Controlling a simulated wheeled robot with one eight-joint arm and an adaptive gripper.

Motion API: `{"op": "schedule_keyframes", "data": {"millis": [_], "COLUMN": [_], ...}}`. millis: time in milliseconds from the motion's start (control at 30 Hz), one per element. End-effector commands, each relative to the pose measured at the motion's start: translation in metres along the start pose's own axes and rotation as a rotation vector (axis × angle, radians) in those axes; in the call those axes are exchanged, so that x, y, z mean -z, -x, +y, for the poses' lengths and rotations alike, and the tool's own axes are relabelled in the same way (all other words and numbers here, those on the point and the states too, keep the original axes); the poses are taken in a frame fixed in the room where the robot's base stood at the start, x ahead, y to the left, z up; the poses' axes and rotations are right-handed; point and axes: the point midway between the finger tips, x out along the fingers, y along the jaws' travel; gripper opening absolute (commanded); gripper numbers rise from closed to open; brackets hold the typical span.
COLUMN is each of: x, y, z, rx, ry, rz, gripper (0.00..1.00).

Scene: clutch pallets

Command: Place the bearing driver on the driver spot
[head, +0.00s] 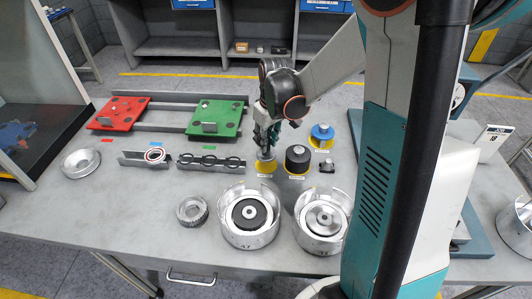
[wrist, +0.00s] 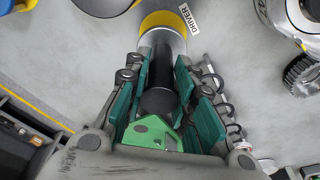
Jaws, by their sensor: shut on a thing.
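The bearing driver (wrist: 163,72) has a black shaft and a wider silver end. In the wrist view its shaft stands between the green finger pads of my gripper (wrist: 158,90), which is shut on it. The silver end is over the yellow driver spot (wrist: 166,18), beside a label reading DRIVER. In the head view my gripper (head: 266,138) points down with the driver (head: 265,155) below it, upright over the yellow spot (head: 267,169). The driver's end is at or very close to the spot; I cannot tell whether it touches.
A black cylinder (head: 298,158) stands close right on another yellow spot, with a blue-topped part (head: 322,133) behind it. Two round metal housings (head: 248,236) (head: 307,235) stand in front. Red (head: 120,114) and green (head: 216,119) pallets are at the back left.

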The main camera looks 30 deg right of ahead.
Motion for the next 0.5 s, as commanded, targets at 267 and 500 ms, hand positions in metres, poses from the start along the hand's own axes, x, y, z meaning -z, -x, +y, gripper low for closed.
{"op": "schedule_keyframes", "data": {"millis": [267,500], "x": [-0.003,-0.007], "y": [-0.020,-0.047], "z": [0.000,0.000], "rx": [0.000,0.000], "ry": [0.000,0.000], "rz": [0.000,0.000], "gripper": [0.00,0.00]}}
